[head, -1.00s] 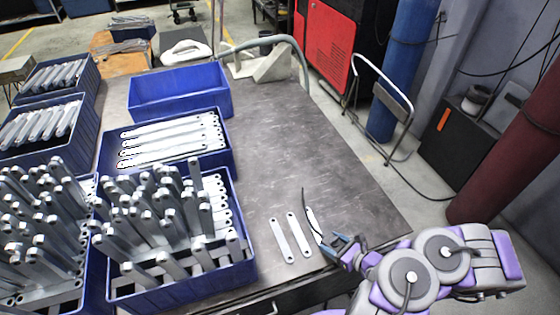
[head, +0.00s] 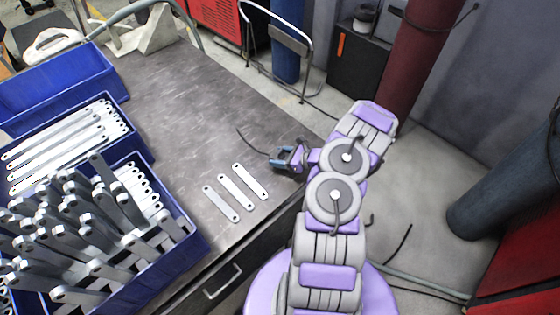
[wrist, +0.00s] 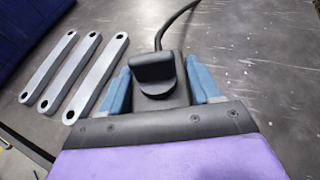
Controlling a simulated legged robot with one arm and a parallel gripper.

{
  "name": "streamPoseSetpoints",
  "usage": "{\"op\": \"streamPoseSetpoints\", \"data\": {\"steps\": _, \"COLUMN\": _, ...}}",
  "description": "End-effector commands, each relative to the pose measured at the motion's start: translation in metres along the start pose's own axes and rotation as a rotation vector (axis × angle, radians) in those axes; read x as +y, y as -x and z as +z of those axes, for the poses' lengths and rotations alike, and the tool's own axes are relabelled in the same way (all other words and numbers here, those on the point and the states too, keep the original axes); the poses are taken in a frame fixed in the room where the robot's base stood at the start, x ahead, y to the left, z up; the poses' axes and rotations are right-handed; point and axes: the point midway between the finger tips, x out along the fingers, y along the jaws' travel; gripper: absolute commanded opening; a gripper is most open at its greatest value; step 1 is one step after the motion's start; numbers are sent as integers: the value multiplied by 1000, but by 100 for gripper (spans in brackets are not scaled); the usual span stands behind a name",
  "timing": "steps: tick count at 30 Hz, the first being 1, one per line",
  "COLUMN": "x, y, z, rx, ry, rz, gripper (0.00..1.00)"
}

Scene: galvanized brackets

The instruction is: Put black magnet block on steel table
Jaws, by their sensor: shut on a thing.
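The black magnet block (wrist: 152,68), with a black cable at its far end, sits between the blue fingers of my gripper (wrist: 162,88) in the wrist view. My gripper is shut on it. In the head view my gripper (head: 279,158) is low over the right part of the steel table (head: 205,105), near its front right edge. The block is mostly hidden there, and its thin cable (head: 252,142) reaches up and left over the table. I cannot tell whether the block touches the tabletop.
Three flat galvanized brackets (head: 236,192) lie side by side just left of my gripper. Blue bins (head: 185,262) full of brackets, and an empty blue bin (head: 55,85), line the table's left side. The tabletop beyond my gripper is clear.

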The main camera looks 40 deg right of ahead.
Motion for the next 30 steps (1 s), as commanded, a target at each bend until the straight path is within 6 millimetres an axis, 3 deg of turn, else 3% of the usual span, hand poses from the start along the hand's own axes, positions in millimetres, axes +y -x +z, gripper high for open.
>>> {"op": "streamPoseSetpoints", "data": {"steps": 8, "x": -13, "y": -5, "z": -1, "rx": -2, "ry": 1, "rz": 3, "gripper": 2}}
{"op": "streamPoseSetpoints", "data": {"steps": 15, "x": -11, "y": -17, "z": -31, "rx": -3, "ry": -1, "rz": 2, "gripper": 2}}
{"op": "streamPoseSetpoints", "data": {"steps": 23, "x": -12, "y": -17, "z": -31, "rx": -3, "ry": 0, "rz": 1, "gripper": 2}}
{"op": "streamPoseSetpoints", "data": {"steps": 24, "x": -12, "y": -17, "z": -31, "rx": -3, "ry": 0, "rz": 1, "gripper": 65}}
{"op": "streamPoseSetpoints", "data": {"steps": 30, "x": -12, "y": -17, "z": -32, "rx": -2, "ry": 0, "rz": 1, "gripper": 84}}
